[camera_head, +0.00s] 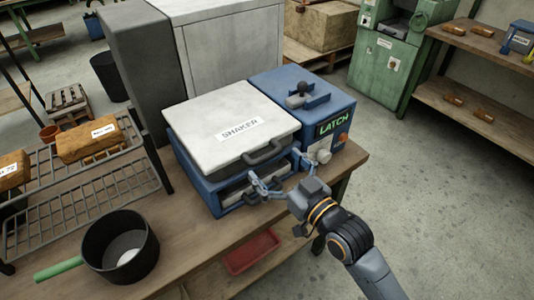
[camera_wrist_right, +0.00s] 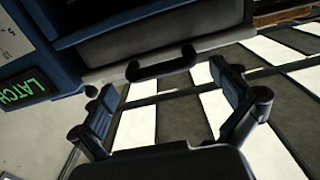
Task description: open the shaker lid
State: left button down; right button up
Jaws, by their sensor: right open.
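The shaker (camera_head: 197,171) is a blue box on the wooden bench. Its pale lid (camera_head: 215,103), labelled SHAKER, lies flat over the top. A dark lid handle (camera_head: 265,153) is on the lid's front edge. My right gripper (camera_head: 277,174) is open and empty at the shaker's front, below the lid handle. In the right wrist view, a black handle (camera_wrist_right: 160,64) on a grey panel lies ahead of the open fingers (camera_wrist_right: 162,80), apart from them. I cannot tell for certain which handle this is. My left gripper is not in view.
A blue LATCH box (camera_head: 334,108) with a black knob adjoins the shaker's right side. A black pan (camera_head: 93,245) with a green handle is at front left, near a wire rack (camera_head: 80,208). A red tray (camera_head: 251,252) is below the bench edge. Open floor lies right.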

aim_at(267, 154)
jog(key=shift+x, duration=1.55)
jog(key=shift+c, duration=0.2)
